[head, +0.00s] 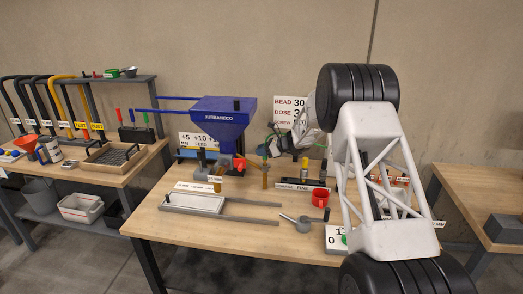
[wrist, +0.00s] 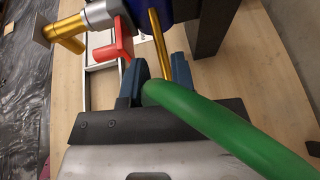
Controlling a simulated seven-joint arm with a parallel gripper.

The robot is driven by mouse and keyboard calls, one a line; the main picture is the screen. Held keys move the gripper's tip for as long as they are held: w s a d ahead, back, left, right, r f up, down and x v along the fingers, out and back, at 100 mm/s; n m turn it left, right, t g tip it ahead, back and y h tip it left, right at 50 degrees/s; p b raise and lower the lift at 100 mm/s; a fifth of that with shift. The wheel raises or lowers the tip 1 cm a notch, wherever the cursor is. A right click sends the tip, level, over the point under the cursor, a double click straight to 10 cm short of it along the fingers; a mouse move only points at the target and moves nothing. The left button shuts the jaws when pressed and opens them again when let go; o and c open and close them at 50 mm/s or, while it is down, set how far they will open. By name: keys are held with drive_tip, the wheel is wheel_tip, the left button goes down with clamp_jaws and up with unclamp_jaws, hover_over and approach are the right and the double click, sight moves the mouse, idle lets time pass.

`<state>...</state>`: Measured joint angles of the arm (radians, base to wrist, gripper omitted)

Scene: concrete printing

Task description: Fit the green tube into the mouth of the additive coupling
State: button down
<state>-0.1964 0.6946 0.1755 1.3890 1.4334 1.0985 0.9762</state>
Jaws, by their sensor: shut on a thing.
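The green tube (wrist: 225,125) runs from the lower right of the wrist view up to my gripper (wrist: 155,82). My gripper's blue fingers are shut on the tube near its end, and a short green piece shows by the gripper (head: 268,152) in the head view. A thin gold rod (wrist: 158,40) shows just beyond the fingers; whether it touches the tube cannot be told. A grey fitting with a red lever (wrist: 122,42) and gold pipe (wrist: 68,28) is to the upper left. Which part is the additive coupling's mouth is unclear.
The blue hopper (head: 222,122) stands left of my gripper. A red mug (head: 320,197), a grey tray (head: 193,203) and a grey round-headed tool (head: 297,224) are on the wooden table (head: 235,236). The table's front edge is mostly clear.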

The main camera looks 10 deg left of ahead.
drive_tip(key=shift+f, duration=0.4)
idle(0.6)
drive_tip(key=c, duration=0.8)
unclamp_jaws()
drive_tip(key=shift+c, duration=0.2)
drive_tip(key=v, duration=0.7)
drive_tip(key=shift+d+r, duration=0.15)
drive_tip(key=shift+d, duration=0.25)
